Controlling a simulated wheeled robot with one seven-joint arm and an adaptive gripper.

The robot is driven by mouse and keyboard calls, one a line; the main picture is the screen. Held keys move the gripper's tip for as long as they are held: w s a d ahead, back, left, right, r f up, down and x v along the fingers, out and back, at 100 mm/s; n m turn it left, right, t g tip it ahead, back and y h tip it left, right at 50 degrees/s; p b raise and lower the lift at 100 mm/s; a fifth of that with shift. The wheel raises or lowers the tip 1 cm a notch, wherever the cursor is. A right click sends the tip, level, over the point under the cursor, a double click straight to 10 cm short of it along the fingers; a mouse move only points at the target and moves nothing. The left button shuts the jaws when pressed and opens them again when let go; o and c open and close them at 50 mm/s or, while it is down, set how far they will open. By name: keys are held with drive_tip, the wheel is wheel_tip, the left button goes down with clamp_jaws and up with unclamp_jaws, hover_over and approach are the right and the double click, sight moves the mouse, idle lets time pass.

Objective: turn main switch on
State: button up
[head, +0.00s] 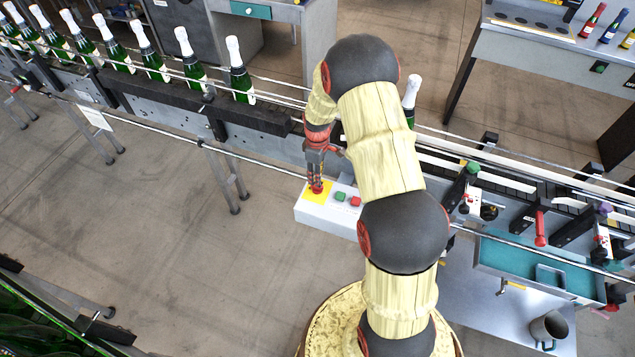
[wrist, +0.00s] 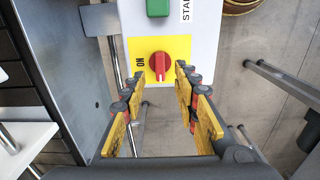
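The main switch (wrist: 160,66) is a red rotary knob on a yellow plate (wrist: 175,44) at the end of a white control box (wrist: 203,22). An "ON" mark is printed on the plate left of the knob in the wrist view. The knob's grip bar runs roughly up and down there, not toward the mark. My gripper (wrist: 157,78) is open, its fingers on either side of the knob with gaps showing. I cannot tell whether the tips reach down to it. In the head view my gripper (head: 316,186) points down over the yellow plate (head: 323,197).
A green button (head: 340,196) and a red button (head: 355,201) sit on the same box, right of the plate. The conveyor (head: 275,120) with several foil-topped bottles runs behind it. Open floor (head: 180,260) lies to the left front.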

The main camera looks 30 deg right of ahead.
sight(317, 188)
drive_tip(key=shift+f, duration=2.55)
drive_tip(key=c, duration=0.3)
drive_tip(key=c, duration=0.4)
clamp_jaws()
